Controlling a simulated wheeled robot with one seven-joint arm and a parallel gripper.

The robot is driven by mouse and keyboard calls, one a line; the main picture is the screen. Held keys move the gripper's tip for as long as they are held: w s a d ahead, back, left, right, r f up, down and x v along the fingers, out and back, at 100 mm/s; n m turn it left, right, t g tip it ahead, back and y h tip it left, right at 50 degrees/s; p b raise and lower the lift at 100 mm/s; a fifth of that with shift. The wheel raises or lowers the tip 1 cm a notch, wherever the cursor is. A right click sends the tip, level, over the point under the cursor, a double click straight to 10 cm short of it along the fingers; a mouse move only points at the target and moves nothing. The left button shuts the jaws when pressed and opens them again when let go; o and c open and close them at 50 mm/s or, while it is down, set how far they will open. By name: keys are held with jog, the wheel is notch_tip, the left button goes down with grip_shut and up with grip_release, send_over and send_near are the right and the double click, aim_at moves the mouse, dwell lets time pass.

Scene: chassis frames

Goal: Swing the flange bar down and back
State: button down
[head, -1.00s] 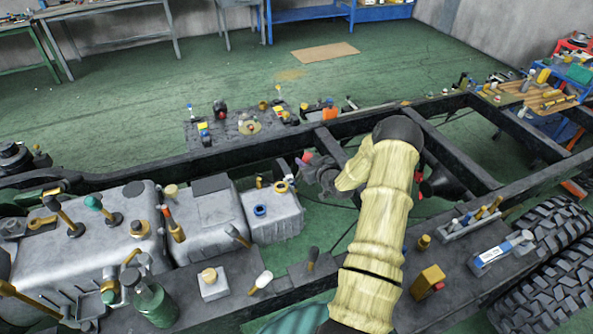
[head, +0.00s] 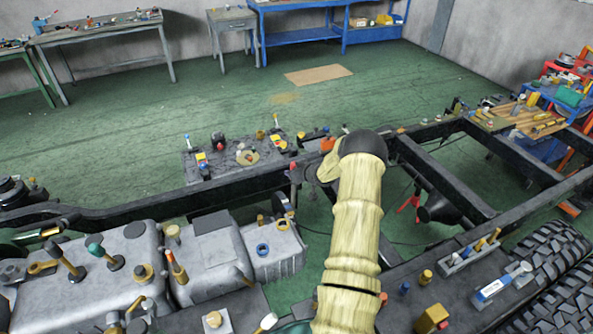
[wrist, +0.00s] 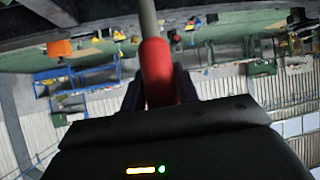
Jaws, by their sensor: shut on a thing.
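The flange bar shows in the wrist view as a red grip (wrist: 157,72) on a grey metal rod (wrist: 148,18). The rod runs up out of the top of the picture. My gripper (wrist: 159,86) is shut on the red grip, with a dark finger on each side of it. The lower part of the grip is hidden by the gripper body. In the head view my arm covers the gripper and most of the bar, so where the bar joins the frame cannot be seen.
The dark chassis frame (head: 433,172) crosses the head view, with open gaps between its rails. A grey tank (head: 75,262) stands at lower left. A tray of tools (head: 468,250) lies at right, near the tyres (head: 535,275). A red stand (head: 410,200) is under the frame.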

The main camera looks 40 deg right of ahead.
jog(key=shift+s+d, duration=0.15)
jog(key=shift+s, duration=0.05)
jog(key=c, duration=1.1)
grip_release()
jog(key=shift+a, duration=0.25)
jog(key=shift+o, duration=0.2)
jog(key=shift+s+d, duration=0.1)
jog(key=shift+s+d+r, duration=0.1)
jog(key=shift+s+r, duration=0.15)
jog(key=shift+s, duration=0.1)
jog(key=b+v, duration=0.3)
jog(key=v, duration=1.3)
jog(key=shift+a, duration=0.3)
jog(key=shift+r, duration=0.1)
jog(key=shift+s, duration=0.1)
